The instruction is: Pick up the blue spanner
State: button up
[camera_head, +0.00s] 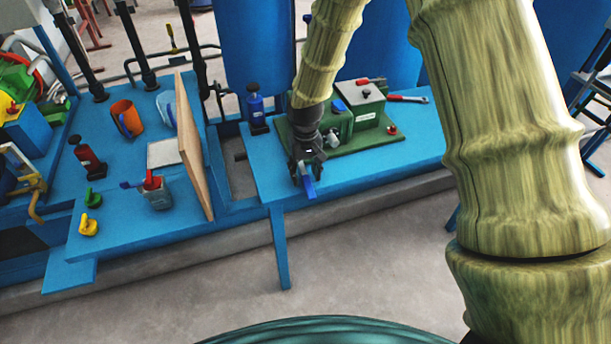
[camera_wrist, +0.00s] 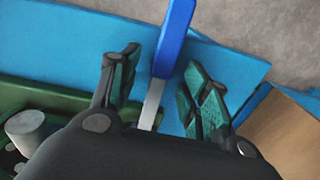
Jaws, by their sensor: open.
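The blue spanner has a blue handle (camera_wrist: 175,38) and a grey metal shank, which lies between the two fingers of my gripper (camera_wrist: 162,85) in the wrist view. The fingers are apart, with a gap on each side of the spanner. In the head view the blue handle (camera_head: 309,188) shows just below my gripper (camera_head: 305,172), near the front edge of the blue bench (camera_head: 360,172). The spanner's far end is hidden by my gripper body. I cannot tell whether a finger touches it.
A green machine (camera_head: 358,104) on a green base stands just behind my gripper. A red-handled wrench (camera_head: 408,98) lies behind it. An upright wooden board (camera_head: 194,150) stands further left. The bench's right front is clear.

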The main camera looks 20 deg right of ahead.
jog(key=shift+f, duration=0.45)
jog(key=shift+c, duration=0.4)
grip_shut()
jog(key=shift+r, duration=0.1)
jog(key=shift+r, duration=0.5)
notch_tip(320, 180, up, 3)
jog(key=shift+f, duration=0.2)
jog(key=s+r+b, duration=0.1)
jog(key=s, duration=1.5)
jog(key=shift+d, duration=0.25)
jog(key=shift+r, duration=0.1)
